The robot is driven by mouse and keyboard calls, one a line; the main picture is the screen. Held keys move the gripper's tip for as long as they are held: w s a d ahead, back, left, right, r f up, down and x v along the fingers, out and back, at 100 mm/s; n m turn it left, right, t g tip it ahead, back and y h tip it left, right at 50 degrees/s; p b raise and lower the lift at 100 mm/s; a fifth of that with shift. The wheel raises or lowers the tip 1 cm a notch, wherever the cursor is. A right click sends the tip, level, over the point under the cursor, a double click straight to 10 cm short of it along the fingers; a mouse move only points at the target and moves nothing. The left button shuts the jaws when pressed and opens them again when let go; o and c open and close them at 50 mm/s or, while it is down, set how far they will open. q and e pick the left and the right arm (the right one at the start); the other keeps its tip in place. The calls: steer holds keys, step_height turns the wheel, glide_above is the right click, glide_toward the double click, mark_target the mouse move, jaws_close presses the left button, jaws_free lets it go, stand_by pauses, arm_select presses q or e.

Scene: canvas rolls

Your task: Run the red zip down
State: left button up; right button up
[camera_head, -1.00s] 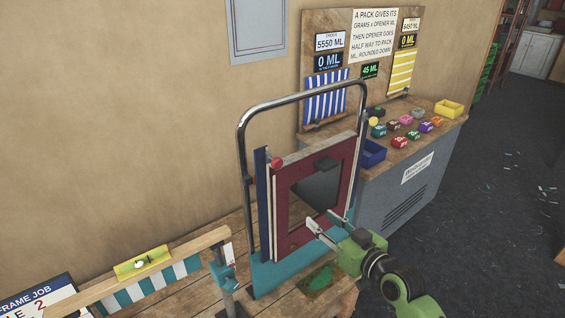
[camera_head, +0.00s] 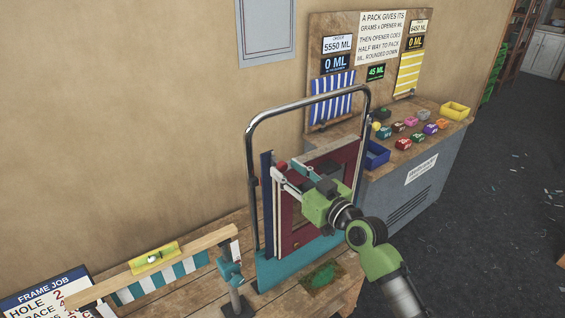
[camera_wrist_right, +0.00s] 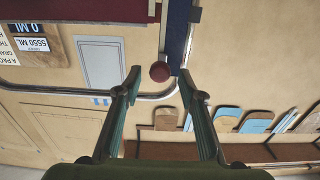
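The red zip's round pull (camera_head: 281,167) is at the upper left of a maroon panel (camera_head: 349,158), at the top of a pale upright strip. In the right wrist view the round pull (camera_wrist_right: 159,71) appears between my fingertips, with a gap on each side. My right gripper (camera_head: 282,168) is open around or just in front of the pull; I cannot tell the exact depth. It also shows in the right wrist view (camera_wrist_right: 159,76). My right arm hides much of the panel's middle. My left gripper is not in view.
A chrome hoop (camera_head: 310,103) stands around the panel on a teal base (camera_head: 276,274). A clamp stand (camera_head: 230,272) and a wooden rail with striped cloth (camera_head: 165,258) are at left. A bench (camera_head: 398,200) with coloured packs and boxes is behind at right.

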mark_target(284, 168)
steer(key=shift+x, duration=1.5)
